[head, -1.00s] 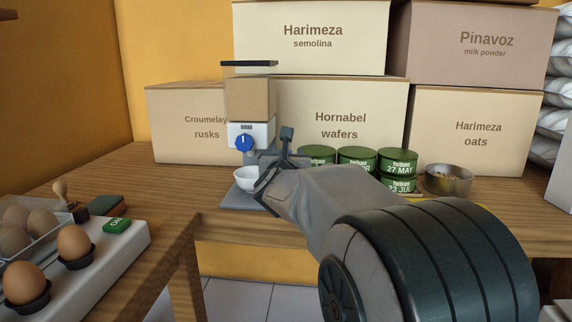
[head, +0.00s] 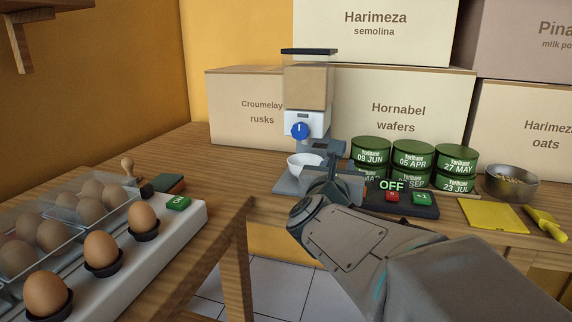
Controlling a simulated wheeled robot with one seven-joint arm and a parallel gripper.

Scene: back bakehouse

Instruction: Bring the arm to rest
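My arm reaches in from the lower right of the head view. My gripper (head: 333,172) is at its end, over the front edge of the back bench, seen from behind. One dark finger points up; the hand hides the rest, so I cannot tell whether it is open or shut. I see nothing held in it. Behind it stands a dispenser (head: 306,85) with a blue knob, and a white bowl (head: 301,163) under its spout. The gripper overlaps the bowl's right side in the picture; I cannot tell whether they touch.
Right of my gripper are a black panel (head: 414,205) reading OFF, stacked green tins (head: 413,153), a metal bowl (head: 511,181), a yellow mat (head: 491,216) and a yellow-handled tool (head: 545,224). Eggs in cups (head: 102,251) stand on a white device at left. Boxes (head: 398,104) line the back.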

